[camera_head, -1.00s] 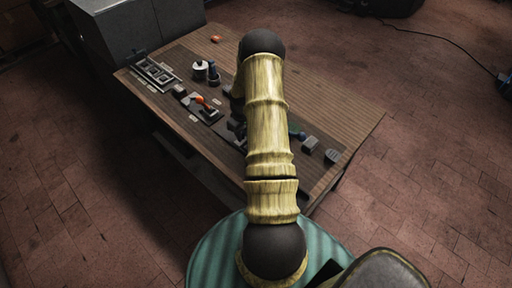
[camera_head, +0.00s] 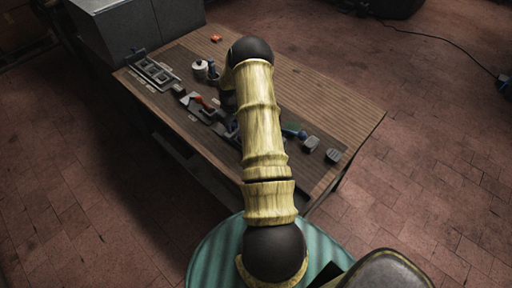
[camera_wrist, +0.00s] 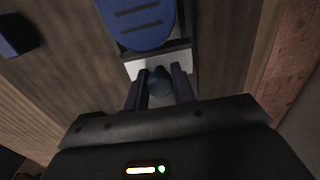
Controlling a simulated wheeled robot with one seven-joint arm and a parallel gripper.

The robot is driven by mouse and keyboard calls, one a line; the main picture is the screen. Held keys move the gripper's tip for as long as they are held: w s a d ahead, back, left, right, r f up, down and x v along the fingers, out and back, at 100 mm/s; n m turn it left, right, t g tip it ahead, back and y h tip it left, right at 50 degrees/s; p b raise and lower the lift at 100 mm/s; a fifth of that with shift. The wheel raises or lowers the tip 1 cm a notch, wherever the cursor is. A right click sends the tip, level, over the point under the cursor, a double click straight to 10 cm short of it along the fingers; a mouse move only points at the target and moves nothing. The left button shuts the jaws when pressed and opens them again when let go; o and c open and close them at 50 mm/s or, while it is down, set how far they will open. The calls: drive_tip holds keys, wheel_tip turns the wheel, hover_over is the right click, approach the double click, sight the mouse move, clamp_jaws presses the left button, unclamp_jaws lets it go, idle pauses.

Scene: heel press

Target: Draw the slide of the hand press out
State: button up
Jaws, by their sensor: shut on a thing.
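In the wrist view my gripper (camera_wrist: 160,92) has its two dark fingers closed around a small dark rounded knob (camera_wrist: 160,80). The knob is at the near edge of a pale plate (camera_wrist: 180,62), which looks like the slide of the hand press. A blue rounded pad (camera_wrist: 143,25) with dark slots is just beyond that edge; whether it rests on the plate I cannot tell. The press body is not clearly seen. In the head view my arm covers the middle of the bench, and my fingers and the knob are hidden behind it.
A dark block (camera_wrist: 14,38) is at upper left in the wrist view. The bench's far right is clear.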

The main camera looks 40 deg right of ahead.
drive_tip(key=shift+w+a+f+b, duration=0.15)
drive_tip(key=shift+w+b, duration=0.95)
drive_tip(key=shift+w, duration=1.55)
drive_tip(key=o, duration=1.6)
drive_tip(key=shift+c, duration=0.2)
drive_tip(key=shift+r, duration=0.2)
drive_tip(key=shift+r+p, duration=1)
drive_tip(key=shift+r, duration=0.7)
drive_tip(key=shift+r+p, duration=0.55)
drive_tip(key=shift+r, duration=0.45)
drive_tip(key=shift+r+p, duration=0.8)
drive_tip(key=shift+r, duration=0.7)
